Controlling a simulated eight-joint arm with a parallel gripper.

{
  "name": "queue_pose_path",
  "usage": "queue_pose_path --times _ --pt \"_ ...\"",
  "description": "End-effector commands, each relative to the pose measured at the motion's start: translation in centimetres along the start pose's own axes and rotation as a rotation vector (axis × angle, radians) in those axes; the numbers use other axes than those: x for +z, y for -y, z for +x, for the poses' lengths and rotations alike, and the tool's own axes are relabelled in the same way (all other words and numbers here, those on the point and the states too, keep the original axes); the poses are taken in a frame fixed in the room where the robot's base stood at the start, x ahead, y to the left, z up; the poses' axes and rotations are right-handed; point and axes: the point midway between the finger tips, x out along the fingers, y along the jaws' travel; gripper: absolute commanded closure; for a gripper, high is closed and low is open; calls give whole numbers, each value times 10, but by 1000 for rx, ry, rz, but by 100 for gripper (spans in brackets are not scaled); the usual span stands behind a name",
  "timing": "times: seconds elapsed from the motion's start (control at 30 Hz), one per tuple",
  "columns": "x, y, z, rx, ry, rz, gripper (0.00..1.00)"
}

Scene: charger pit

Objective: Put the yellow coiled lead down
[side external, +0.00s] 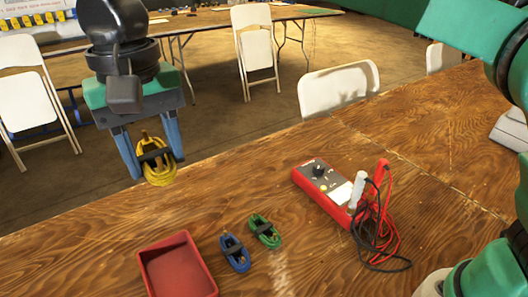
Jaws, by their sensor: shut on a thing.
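The yellow coiled lead (160,173) has a dark band around its middle. My gripper (154,166) is shut on it, with one blue finger on each side of the coil. In the side external view the lead appears at the upper left, over the far edge of the wooden table. It looks raised, but its exact height above the table is hard to tell from this one view.
A red tray (150,287) stands at the front left. A blue coiled lead (235,262) and a green coiled lead (264,238) lie to its right. A red meter (307,182) with probes and loose cables lies further right. Bare wood (100,240) shows at left.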

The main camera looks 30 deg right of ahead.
Motion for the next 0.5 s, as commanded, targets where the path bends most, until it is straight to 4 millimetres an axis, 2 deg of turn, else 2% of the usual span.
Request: queue_pose_path --times 0.03,0.1,0.27,0.5 --pt "4 12 1 0 0 -2 100" --pt "8 22 2 0 0 4 100" --pt "11 30 15 0 0 10 100" --pt "12 29 66 0 0 11 100"
